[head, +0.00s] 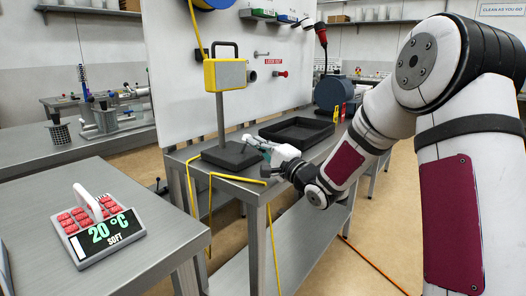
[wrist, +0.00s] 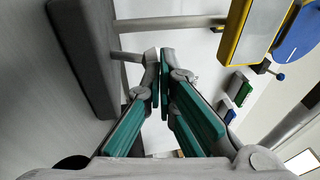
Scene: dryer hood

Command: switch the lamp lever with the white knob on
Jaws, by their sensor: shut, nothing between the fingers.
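The yellow lamp (head: 225,74) stands upright on a post with a black base (head: 230,155) near the left end of the middle bench. Its yellow head (wrist: 240,30) and dark base (wrist: 82,55) also show in the wrist view, turned sideways. My gripper (head: 250,142) is low beside the right side of the base. In the wrist view its teal fingers (wrist: 163,88) are shut with nothing between them. A short pale piece (wrist: 135,55) juts from the base to just beyond the fingertips; it may be the lever. I cannot clearly make out its knob or whether it touches the fingers.
A black tray (head: 297,131) lies right of the lamp, with a blue machine (head: 334,92) behind it. A white panel (head: 180,90) with several fittings stands behind. A yellow cable (head: 212,207) hangs over the bench front. A 20 °C display (head: 105,235) sits on the near-left bench.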

